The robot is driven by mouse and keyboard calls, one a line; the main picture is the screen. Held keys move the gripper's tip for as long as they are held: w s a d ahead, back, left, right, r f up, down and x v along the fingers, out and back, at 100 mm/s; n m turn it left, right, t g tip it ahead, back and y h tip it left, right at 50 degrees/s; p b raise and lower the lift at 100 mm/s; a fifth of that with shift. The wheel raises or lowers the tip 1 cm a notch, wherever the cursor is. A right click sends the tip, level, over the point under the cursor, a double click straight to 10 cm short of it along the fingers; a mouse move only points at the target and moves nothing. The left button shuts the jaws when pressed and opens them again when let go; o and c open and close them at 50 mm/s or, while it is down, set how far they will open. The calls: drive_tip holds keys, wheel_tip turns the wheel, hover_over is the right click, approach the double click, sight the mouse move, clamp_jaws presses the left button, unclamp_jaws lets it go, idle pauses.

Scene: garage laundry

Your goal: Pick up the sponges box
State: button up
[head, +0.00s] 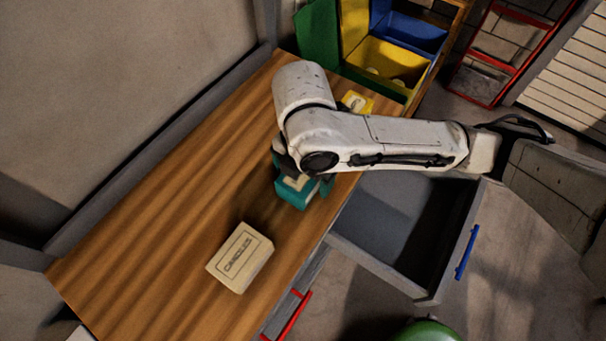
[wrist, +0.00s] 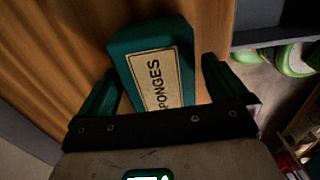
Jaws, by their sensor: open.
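The sponges box (wrist: 141,51) is teal with a cream label reading "SPONGES", partly cut off by my gripper. It lies on the wooden worktop, and in the head view the box (head: 296,192) shows below my arm near the front edge. My gripper (wrist: 158,88) is open in the wrist view, with one teal finger on each side of the near part of the box. I cannot tell whether the fingers touch it. In the head view my arm hides most of the gripper and part of the box.
A cream box (head: 240,258) labelled "CANDLES" lies on the worktop (head: 150,260) nearer the camera. A small yellow box (head: 357,102) lies behind my arm. Green, yellow and blue bins (head: 385,62) stand at the far end. A grey drawer (head: 400,235) stands open below the front edge.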

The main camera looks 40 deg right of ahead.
drive_tip(key=shift+f, duration=0.25)
drive_tip(key=shift+c, duration=0.4)
drive_tip(key=c, duration=1)
